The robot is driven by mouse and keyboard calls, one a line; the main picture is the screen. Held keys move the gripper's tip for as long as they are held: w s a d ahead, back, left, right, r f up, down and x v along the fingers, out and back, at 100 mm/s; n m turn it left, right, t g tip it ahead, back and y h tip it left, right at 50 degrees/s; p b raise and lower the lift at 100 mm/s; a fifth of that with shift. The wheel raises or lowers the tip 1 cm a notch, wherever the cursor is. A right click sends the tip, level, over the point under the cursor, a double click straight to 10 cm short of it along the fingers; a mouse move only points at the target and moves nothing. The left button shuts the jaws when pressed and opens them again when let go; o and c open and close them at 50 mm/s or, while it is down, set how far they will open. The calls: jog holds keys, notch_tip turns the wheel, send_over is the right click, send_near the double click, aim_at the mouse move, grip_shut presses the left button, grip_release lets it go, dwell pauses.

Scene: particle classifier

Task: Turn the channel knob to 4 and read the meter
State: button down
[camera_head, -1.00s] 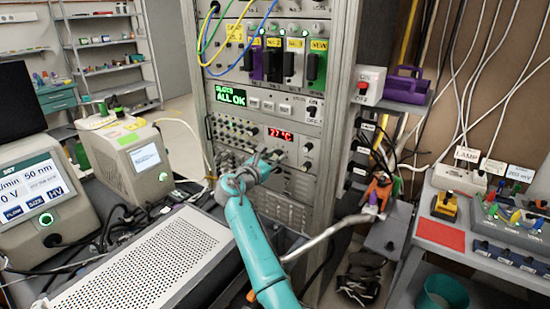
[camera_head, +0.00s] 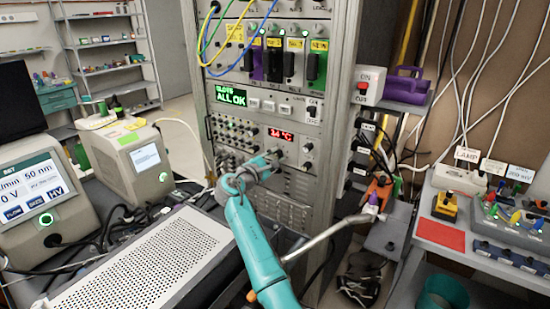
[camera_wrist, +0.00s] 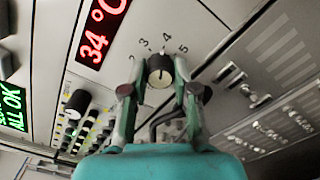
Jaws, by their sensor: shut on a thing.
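The channel knob (camera_wrist: 160,78), dark with a pale face, shows in the wrist view below the printed numerals 2, 3, 4 and 5. Its pointer appears to face up near the 4, though it is small. My gripper (camera_wrist: 159,68) has one finger on each side of the knob and is shut on it. In the head view my gripper (camera_head: 272,160) is at the rack panel and largely hides the knob. The red meter display (camera_wrist: 102,30) reads 34 °C; it also shows in the head view (camera_head: 280,135).
The rack panel (camera_head: 232,123) carries a green "ALL OK" display (camera_head: 231,96). Small knobs (camera_wrist: 75,108) stand left of the channel knob in the wrist view. A perforated grey box (camera_head: 150,262) lies beside my arm at the lower left.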

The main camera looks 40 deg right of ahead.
jog(key=shift+m, duration=0.5)
jog(key=c, duration=0.9)
grip_release()
jog(key=v, duration=1.2)
